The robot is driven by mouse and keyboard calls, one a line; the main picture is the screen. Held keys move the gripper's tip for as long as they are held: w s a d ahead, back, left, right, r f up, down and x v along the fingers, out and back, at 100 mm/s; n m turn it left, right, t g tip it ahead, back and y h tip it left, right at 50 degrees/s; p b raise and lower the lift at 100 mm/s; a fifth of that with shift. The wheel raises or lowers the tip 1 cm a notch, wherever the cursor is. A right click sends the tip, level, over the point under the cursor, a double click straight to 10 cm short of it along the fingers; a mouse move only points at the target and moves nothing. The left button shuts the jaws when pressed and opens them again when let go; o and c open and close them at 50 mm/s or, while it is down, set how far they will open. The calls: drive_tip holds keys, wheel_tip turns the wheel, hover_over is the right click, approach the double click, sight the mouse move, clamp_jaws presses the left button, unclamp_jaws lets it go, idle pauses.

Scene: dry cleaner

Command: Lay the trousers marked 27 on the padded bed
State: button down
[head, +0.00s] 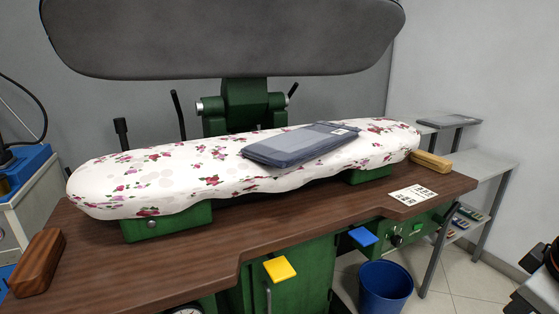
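The padded bed (190,172) is long, with a white cover printed with pink flowers. It lies across the middle of the head view on green supports. A pair of folded dark blue trousers (290,146) lies flat on it, right of the middle and slightly aslant. A small white tag (340,131) shows at the trousers' far right end; its number is too small to read. A second folded dark garment (450,119) lies on a stand at the right.
The raised grey press head (225,40) hangs over the bed. The brown worktop (200,250) carries a wooden block (38,262), a tan brush-like block (430,160) and a printed white card (413,195). A blue bucket (385,288) stands on the floor. The bed's left half is clear.

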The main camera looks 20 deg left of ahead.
drive_tip(key=w+a+r+n+t, duration=0.1)
drive_tip(key=w+a+r+n, duration=0.2)
drive_tip(key=a+r+n, duration=0.65)
drive_tip(key=w+a+r+n+t, duration=0.15)
drive_tip(key=a+r+n, duration=0.4)
drive_tip(key=a, duration=0.75)
drive_tip(key=s+a+r+n+t, duration=0.1)
drive_tip(key=s+a+r+n, duration=0.25)
drive_tip(key=a, duration=0.45)
drive_tip(key=s+a+r+n+y, duration=0.1)
drive_tip(key=s+a+r+n, duration=0.2)
drive_tip(key=a+n, duration=0.3)
drive_tip(key=s+a+r+n+t, duration=0.1)
drive_tip(key=s+a+r+n, duration=0.25)
drive_tip(key=a, duration=0.55)
approach(283, 168)
wheel_tip(283, 168, down, 4)
drive_tip(key=shift+w+a+r+m, duration=0.1)
drive_tip(key=shift+w+m, duration=0.2)
drive_tip(key=shift+w, duration=1.65)
